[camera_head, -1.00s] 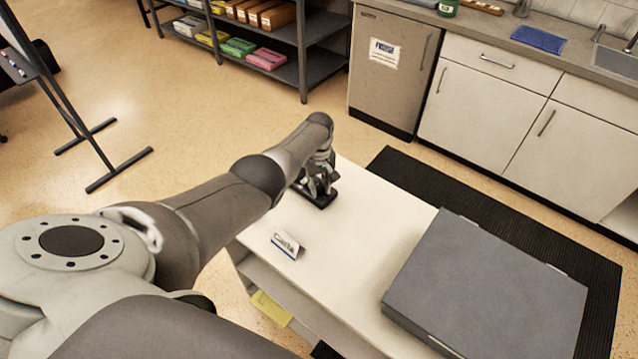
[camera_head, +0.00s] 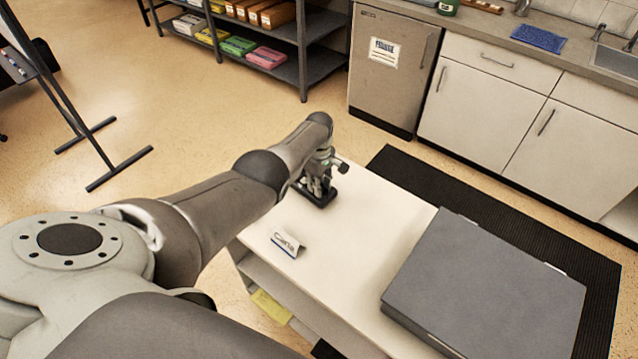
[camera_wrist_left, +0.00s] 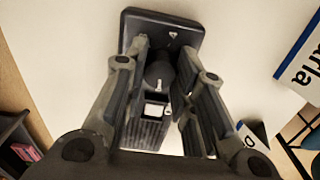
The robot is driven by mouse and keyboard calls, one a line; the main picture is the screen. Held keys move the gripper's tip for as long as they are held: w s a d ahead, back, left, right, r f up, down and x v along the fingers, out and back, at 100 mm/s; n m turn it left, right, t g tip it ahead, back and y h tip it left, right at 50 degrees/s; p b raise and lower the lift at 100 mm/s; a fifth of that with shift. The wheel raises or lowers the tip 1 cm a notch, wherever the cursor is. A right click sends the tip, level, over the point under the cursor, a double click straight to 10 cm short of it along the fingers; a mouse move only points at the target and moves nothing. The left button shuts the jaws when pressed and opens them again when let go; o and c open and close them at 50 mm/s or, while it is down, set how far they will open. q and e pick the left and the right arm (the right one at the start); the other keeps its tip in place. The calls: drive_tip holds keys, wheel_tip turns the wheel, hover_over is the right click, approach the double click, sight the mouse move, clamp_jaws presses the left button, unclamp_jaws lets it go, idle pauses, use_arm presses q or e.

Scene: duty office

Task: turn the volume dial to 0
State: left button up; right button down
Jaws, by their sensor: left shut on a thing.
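A small dark device with a black base (camera_head: 325,201) stands on the white table by its far left edge. In the left wrist view, the device's dark base (camera_wrist_left: 178,24) is at the top, and a round dark volume dial (camera_wrist_left: 158,76) with a pale pointer mark shows below it. My left gripper (camera_head: 318,188) points down over the device. In the left wrist view its fingers (camera_wrist_left: 163,62) are on both sides of the dial and shut on it. The dial's scale cannot be read. My right gripper is not in view.
A "Carla" name card (camera_head: 287,244) stands on the white table (camera_head: 345,265) near the device. A large grey case (camera_head: 485,290) covers the table's right part. Cabinets (camera_head: 480,100) and a shelf rack (camera_head: 290,70) stand beyond, across open floor.

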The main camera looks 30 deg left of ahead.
use_arm(q)
drive_tip(key=o, duration=1.1)
drive_tip(key=shift+r, duration=0.1)
wheel_tip(320, 180, up, 12)
drive_tip(key=shift+f, duration=0.1)
idle(0.4)
idle(0.4)
